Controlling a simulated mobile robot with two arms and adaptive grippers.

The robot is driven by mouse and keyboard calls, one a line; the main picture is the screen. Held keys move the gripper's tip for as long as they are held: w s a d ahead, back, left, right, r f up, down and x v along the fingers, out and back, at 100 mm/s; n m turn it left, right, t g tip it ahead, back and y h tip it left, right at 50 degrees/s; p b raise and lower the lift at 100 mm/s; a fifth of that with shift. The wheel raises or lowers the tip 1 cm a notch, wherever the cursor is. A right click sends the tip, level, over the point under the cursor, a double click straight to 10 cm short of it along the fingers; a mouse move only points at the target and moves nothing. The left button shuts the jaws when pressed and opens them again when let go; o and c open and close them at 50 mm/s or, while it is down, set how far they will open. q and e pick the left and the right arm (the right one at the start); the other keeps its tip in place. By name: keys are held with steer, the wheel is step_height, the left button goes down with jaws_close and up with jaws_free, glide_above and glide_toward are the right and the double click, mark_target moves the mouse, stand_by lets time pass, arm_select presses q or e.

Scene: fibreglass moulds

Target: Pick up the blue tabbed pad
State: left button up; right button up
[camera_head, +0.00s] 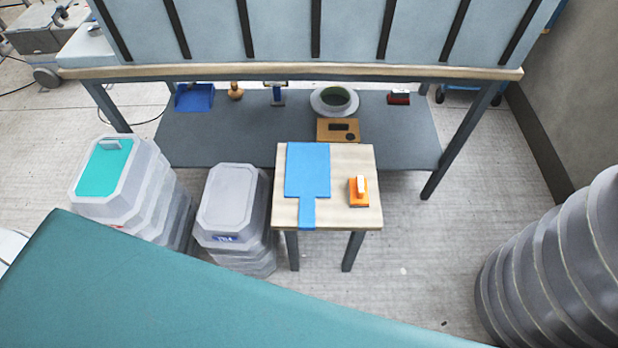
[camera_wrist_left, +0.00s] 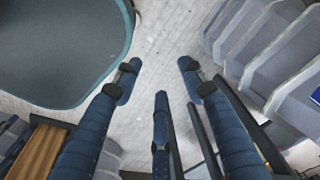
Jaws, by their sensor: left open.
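The blue tabbed pad (camera_head: 308,171) lies flat on a small wooden-topped table (camera_head: 342,218) in the head view. Its tab points toward the near edge of that table. My left gripper (camera_wrist_left: 158,82) shows in the left wrist view with its fingers spread apart and nothing between them. Pale floor lies beyond the fingers, and the pad cannot be made out in that view. Neither gripper shows in the head view.
An orange block with a white handle (camera_head: 359,190) sits right of the pad. Stacked grey bins (camera_head: 232,200) stand left of the table. A large teal surface (camera_head: 150,290) fills the front. A ribbed grey stack (camera_head: 560,260) stands at right. A long bench (camera_head: 300,73) runs behind.

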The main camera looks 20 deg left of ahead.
arm_select(q)
steer(key=w+d+r+m+h, duration=0.15)
steer(key=w+r, duration=0.25)
steer(key=r, duration=0.5)
steer(key=w+d+r+m+t, duration=0.15)
steer(key=w+r, duration=0.25)
steer(key=r, duration=0.5)
steer(key=w+d+r+m, duration=0.15)
steer(key=w+r, duration=0.25)
steer(key=r, duration=0.5)
steer(key=m+g+h+p, duration=0.1)
steer(key=m+g+h, duration=0.15)
steer(key=m, duration=0.55)
glide_above(306, 226)
steer(key=a, duration=0.3)
step_height(306, 226, down, 3)
steer(key=shift+s+d+p+x, duration=0.15)
steer(key=shift+x, duration=1.2)
steer(key=shift+s+d+p+x, duration=0.15)
steer(key=shift+s+x, duration=0.05)
steer(key=shift+x, duration=1.2)
steer(key=shift+r, duration=0.15)
jaws_close()
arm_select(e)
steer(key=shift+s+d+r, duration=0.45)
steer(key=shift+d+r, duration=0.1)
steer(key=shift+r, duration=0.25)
